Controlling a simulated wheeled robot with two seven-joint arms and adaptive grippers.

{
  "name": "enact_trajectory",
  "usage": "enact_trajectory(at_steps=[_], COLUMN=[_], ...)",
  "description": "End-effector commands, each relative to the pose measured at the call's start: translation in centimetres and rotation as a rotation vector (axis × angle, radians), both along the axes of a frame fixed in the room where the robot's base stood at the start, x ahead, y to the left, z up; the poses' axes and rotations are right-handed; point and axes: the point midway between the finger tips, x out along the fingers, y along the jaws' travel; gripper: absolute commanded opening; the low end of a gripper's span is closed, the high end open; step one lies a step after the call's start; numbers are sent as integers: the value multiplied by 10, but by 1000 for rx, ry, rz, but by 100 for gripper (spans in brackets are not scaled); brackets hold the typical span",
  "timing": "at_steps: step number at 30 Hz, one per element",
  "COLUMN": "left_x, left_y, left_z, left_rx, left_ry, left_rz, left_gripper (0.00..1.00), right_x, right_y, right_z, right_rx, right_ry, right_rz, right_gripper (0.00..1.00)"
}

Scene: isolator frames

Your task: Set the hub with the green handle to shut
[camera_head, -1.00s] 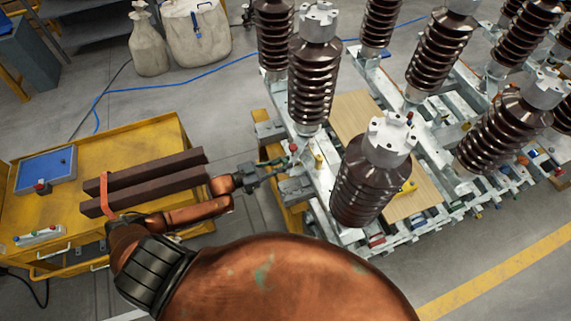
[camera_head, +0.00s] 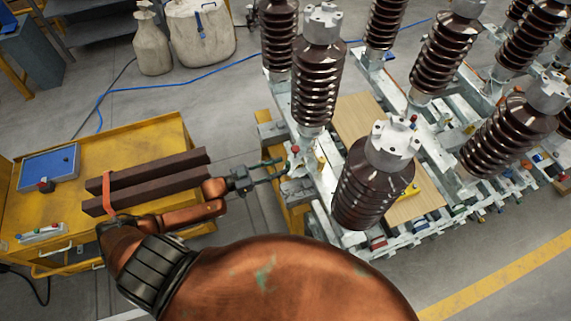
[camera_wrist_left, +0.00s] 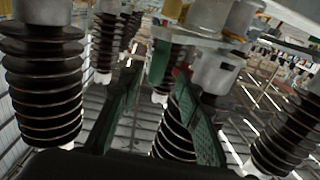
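My left gripper (camera_head: 284,166) reaches in from the left to the near left edge of the insulator frame (camera_head: 322,200). Its two fingers are apart. In the left wrist view the open fingers (camera_wrist_left: 155,82) stand left and right, with no object clamped between them. A green upright handle (camera_wrist_left: 159,62) shows beyond and between the fingertips, beside a red part (camera_wrist_left: 180,70). I cannot tell whether a finger touches it. In the head view a small red knob (camera_head: 295,149) sits by the fingertips; the hub is too small to read its setting. My right gripper is not in view.
Tall brown insulators (camera_head: 365,190) stand close right of the gripper. Pale sacks (camera_head: 200,35) stand at the back.

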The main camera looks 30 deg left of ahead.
Motion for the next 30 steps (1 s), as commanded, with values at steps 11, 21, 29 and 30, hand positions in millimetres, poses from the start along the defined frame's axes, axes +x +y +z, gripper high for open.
enact_trajectory(at_steps=[11,21,29,30], left_x=[-52,-61,-61,-61], left_y=[49,57,56,56], left_z=[0,1,0,0], left_rx=[1,-1,0,0], left_ry=[1,-1,0,0], left_rz=[2,1,1,1], left_gripper=[32,32,32,32], right_x=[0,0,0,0], right_y=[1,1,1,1], right_z=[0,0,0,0], right_rx=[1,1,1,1], right_ry=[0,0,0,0], right_rz=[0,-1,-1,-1], right_gripper=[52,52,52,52])
